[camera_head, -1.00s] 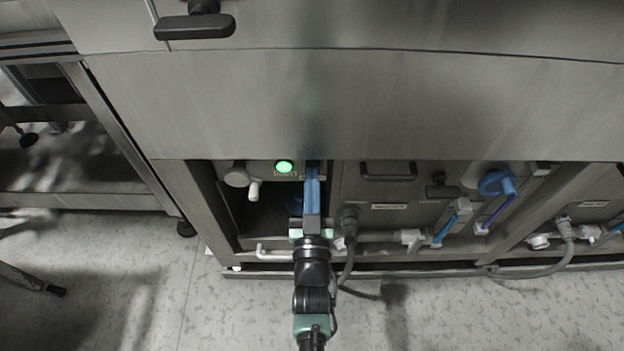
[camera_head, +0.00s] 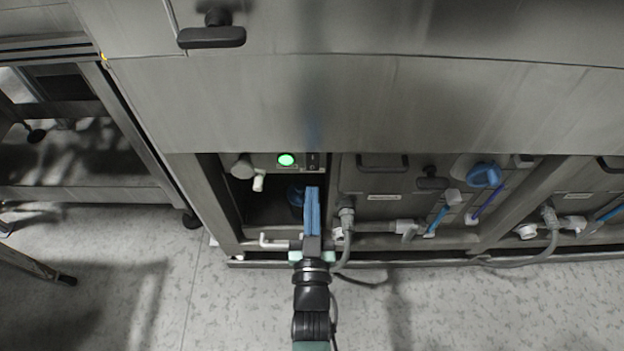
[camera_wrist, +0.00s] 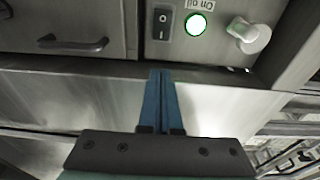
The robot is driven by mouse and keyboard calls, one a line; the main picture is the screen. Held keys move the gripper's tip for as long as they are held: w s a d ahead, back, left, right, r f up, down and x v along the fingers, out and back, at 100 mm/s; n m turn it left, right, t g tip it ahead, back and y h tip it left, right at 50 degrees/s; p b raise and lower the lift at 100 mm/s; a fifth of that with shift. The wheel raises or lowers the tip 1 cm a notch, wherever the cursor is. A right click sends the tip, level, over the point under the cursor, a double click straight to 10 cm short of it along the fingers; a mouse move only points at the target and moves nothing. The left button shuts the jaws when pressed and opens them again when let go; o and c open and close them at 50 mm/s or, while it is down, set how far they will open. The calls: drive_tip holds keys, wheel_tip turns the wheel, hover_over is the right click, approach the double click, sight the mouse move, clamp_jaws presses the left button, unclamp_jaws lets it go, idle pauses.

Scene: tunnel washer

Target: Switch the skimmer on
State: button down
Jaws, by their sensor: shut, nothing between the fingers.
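The skimmer panel has a small black rocker switch (camera_head: 312,161) beside a lit green lamp (camera_head: 286,160). In the wrist view the rocker switch (camera_wrist: 162,24) shows white marks, and the lamp (camera_wrist: 196,25) glows green next to it with a partly cut-off label. Which way the rocker is tipped is hard to tell. My gripper (camera_head: 312,190) has long blue fingers shut together with nothing between them. The fingertips also show in the wrist view (camera_wrist: 160,75), apart from the switch, with a gap between.
A pale knob (camera_head: 242,168) sits left of the lamp. A panel with a dark handle (camera_head: 383,162), a blue valve knob (camera_head: 484,175) and hoses is to the right. A white bent pipe (camera_head: 272,242) runs low near my gripper. The floor in front is mostly clear.

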drive_tip(key=s, duration=0.2)
drive_tip(key=s+r+p, duration=0.1)
drive_tip(key=s, duration=0.2)
drive_tip(key=shift+r, duration=0.1)
idle(0.5)
